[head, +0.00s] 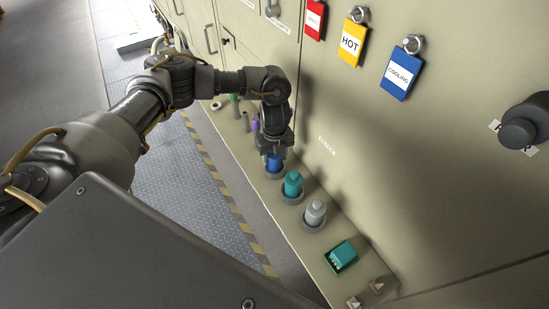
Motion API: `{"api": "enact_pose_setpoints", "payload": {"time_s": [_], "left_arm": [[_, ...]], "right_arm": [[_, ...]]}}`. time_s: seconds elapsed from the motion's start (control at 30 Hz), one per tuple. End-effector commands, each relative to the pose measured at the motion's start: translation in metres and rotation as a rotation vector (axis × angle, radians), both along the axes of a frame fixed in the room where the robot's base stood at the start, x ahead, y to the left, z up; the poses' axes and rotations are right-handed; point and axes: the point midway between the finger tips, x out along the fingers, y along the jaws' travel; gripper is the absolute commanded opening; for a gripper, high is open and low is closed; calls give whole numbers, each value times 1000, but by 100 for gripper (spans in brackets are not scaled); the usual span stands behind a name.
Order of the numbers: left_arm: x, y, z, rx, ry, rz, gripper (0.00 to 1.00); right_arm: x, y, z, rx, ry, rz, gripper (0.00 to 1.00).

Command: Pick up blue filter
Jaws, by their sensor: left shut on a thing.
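The blue filter (274,163) stands in a round holder on the narrow ledge along the furnace wall. Only its lower part shows; its top is hidden by my left gripper. My left gripper (275,150) points down from above and is shut on the blue filter. I cannot tell whether the filter is lifted from its holder. My right gripper is not in view.
A teal filter (293,184) and a grey filter (315,212) stand in holders nearer me. A teal box (341,256) lies further along the ledge (300,240). Red, yellow and blue tags (401,76) hang on the wall. A black knob (522,126) sticks out at right.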

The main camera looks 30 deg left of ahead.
Motion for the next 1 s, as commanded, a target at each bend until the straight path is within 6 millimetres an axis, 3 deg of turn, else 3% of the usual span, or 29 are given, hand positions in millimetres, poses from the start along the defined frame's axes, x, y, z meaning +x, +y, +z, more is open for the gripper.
{"api": "enact_pose_setpoints", "payload": {"time_s": [0.27, 0.37, 0.57, 0.8, 1.0], "left_arm": [[2, 0, 26, -2, -7, -2, 23], [-11, -2, 46, 0, -6, -7, 23], [-47, -8, 88, 1, -8, -9, 23], [-99, -18, 109, 0, -4, -7, 23], [-126, -24, 122, -1, -2, -5, 23]], "right_arm": [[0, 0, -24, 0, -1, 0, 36], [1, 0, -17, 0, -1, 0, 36], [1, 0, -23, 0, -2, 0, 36], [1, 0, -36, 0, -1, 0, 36], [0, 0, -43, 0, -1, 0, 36]]}}
